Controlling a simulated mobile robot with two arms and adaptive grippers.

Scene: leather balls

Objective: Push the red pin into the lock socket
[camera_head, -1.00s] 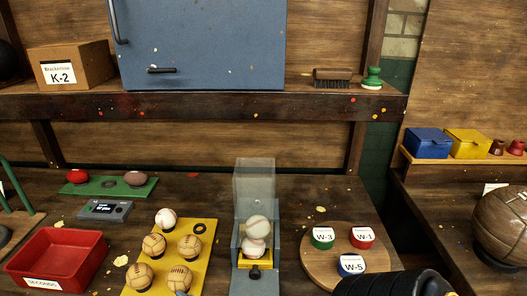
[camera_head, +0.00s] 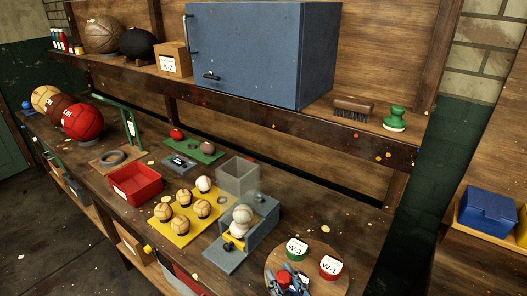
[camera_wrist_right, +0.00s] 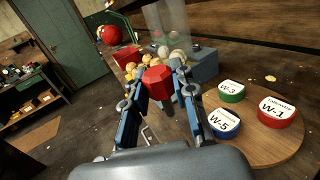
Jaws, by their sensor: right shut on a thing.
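The red pin (camera_wrist_right: 157,80) has a faceted head and sits between the fingers of my right gripper (camera_wrist_right: 158,90) in the right wrist view. A grey-blue fixture (camera_head: 262,222) stands further back and left, apart from the pin. It holds pale balls, a yellow part with a dark knob (camera_head: 228,246), and a raised clear cover (camera_head: 238,176). I cannot make out the lock socket clearly. My left gripper is not in view.
The round board (camera_head: 335,283) carries labelled tins W-3 (camera_head: 296,251) and W-1 (camera_head: 330,268); W-5 (camera_wrist_right: 224,124) shows in the wrist view. A yellow tray (camera_head: 168,228) of balls and a red bin (camera_head: 122,192) stand left.

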